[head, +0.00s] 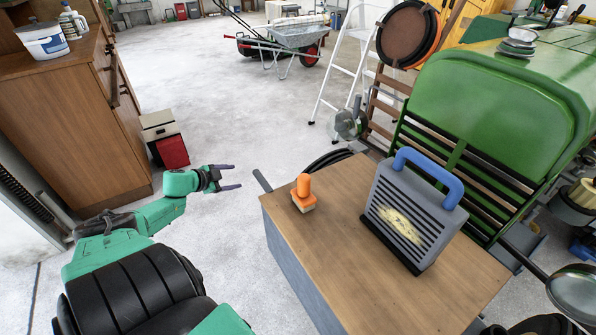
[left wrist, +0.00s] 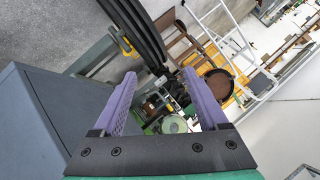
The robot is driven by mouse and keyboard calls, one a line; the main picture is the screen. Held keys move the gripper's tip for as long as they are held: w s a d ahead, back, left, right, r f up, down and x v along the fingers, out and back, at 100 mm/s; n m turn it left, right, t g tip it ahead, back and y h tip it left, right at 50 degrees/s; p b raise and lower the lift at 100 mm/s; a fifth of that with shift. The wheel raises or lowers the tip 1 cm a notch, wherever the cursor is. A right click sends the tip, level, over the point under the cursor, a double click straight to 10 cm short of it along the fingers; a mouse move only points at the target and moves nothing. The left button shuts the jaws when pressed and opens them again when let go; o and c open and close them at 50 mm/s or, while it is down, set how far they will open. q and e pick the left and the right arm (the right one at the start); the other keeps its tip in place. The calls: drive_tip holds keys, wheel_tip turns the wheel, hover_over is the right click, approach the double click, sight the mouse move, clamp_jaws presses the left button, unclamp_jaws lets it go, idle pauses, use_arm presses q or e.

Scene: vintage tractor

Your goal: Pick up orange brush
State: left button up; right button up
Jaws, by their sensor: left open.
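The orange brush (head: 303,193) stands upright near the left corner of a wooden-topped box (head: 345,235). It has an orange handle and pale bristles underneath. My left gripper (head: 231,177) is open and empty in the head view. It is to the left of the brush and clear of the box. In the left wrist view the two purple fingers of my left gripper (left wrist: 160,95) are spread with nothing between them. The brush does not show in the left wrist view. My right gripper is not in view.
A grey box with a blue handle (head: 417,210) stands on the same top, right of the brush. A green tractor (head: 495,95) is behind it. A wooden cabinet (head: 70,115) stands at the left. The floor (head: 215,110) between is mostly clear.

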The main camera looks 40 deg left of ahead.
use_arm(q)
drive_tip(key=w+d+r+m+h+b, duration=0.1)
drive_tip(key=w+r+m, duration=0.15)
drive_tip(key=r, duration=0.35)
drive_tip(key=w+d+r+m+h, duration=0.1)
drive_tip(key=w+d+r+h, duration=0.1)
drive_tip(key=w+r, duration=0.3)
wheel_tip(320, 180, up, 20)
drive_tip(key=f+m+g+y+b, duration=0.15)
drive_tip(key=m+g+b, duration=0.25)
drive_tip(key=m+g, duration=0.6)
hover_over(304, 177)
drive_tip(key=r+n+g, duration=0.1)
drive_tip(key=n+g, duration=0.1)
drive_tip(key=n, duration=0.1)
drive_tip(key=shift+m+t, duration=0.25)
drive_tip(key=shift+t, duration=0.05)
wheel_tip(304, 177, down, 14)
drive_tip(key=p, duration=0.3)
drive_tip(key=shift+r, duration=0.1)
drive_tip(key=shift+w+a, duration=0.1)
clamp_jaws()
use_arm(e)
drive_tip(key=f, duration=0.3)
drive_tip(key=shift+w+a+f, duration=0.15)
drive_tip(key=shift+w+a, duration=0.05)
